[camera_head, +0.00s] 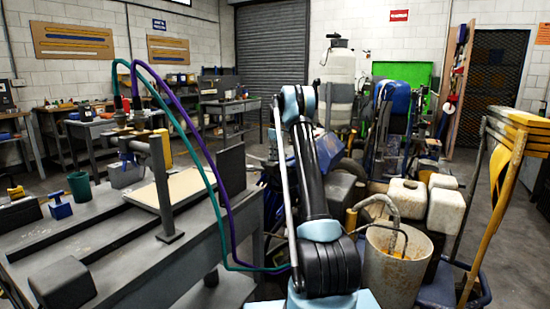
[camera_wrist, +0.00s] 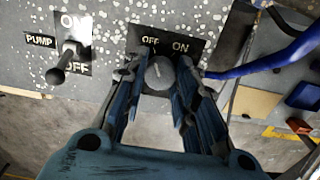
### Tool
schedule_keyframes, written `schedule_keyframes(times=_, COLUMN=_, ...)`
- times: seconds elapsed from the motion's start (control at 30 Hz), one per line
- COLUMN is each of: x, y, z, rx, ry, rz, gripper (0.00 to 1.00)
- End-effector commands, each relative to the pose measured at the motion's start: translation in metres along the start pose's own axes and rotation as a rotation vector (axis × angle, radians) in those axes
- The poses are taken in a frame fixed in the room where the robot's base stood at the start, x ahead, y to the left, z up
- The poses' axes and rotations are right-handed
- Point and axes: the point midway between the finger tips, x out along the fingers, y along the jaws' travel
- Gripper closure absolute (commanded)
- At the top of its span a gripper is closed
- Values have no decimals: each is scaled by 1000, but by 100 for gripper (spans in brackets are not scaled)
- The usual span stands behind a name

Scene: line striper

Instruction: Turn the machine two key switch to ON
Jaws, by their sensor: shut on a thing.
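In the wrist view, the key switch (camera_wrist: 160,76) is a round grey knob on a black plate marked OFF at left and ON at right. A pale mark on the knob points roughly upward, a little toward OFF; its exact angle is hard to tell. My gripper (camera_wrist: 160,70) has one finger on each side of the knob and is shut on it. The fingers hide the plate's lower corners. In the head view my arm reaches forward and hides the gripper and the switch. Which machine this panel belongs to cannot be told.
A PUMP toggle switch (camera_wrist: 72,60) sticks out left of my gripper. A blue hose (camera_wrist: 270,64) passes close on the right. In the head view, a grey bench (camera_head: 150,235) stands left, and a rusty white bucket (camera_head: 392,265) and white jugs (camera_head: 445,210) crowd the right.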

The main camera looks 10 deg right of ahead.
Motion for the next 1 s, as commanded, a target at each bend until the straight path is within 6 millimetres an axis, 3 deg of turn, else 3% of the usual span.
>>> schedule_keyframes(times=0.37, x=0, y=1, z=0, rx=182, ry=2, rz=3, gripper=97)
schedule_keyframes(times=1.0, x=0, y=2, z=-1, rx=767, ry=5, rz=4, gripper=97)
